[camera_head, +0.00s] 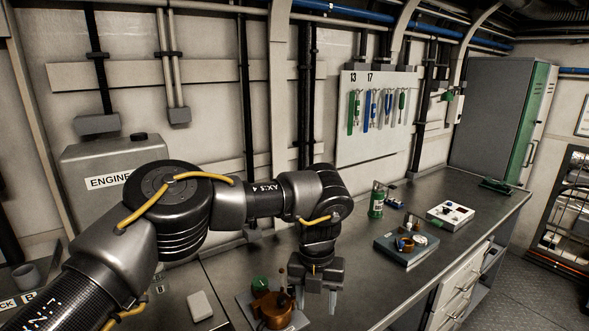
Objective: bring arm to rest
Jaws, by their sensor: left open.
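My left arm comes in from the lower left and bends down over the metal workbench (368,285). My left gripper (316,300) points down, open, at the right side of a copper-brown device (271,308) on a small base. A green round part (261,284) sits behind that device. The gripper overlaps the device's right edge in the view, and I cannot tell whether they touch. I see nothing between the fingers. My right gripper is not in view.
A grey tray (391,252) with small parts, a white tray (450,222) and a green bottle (377,201) stand right of the gripper. A white block (199,306) lies left. Tools hang on a wall panel (368,145). A grey tank (85,160) stands behind my arm.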

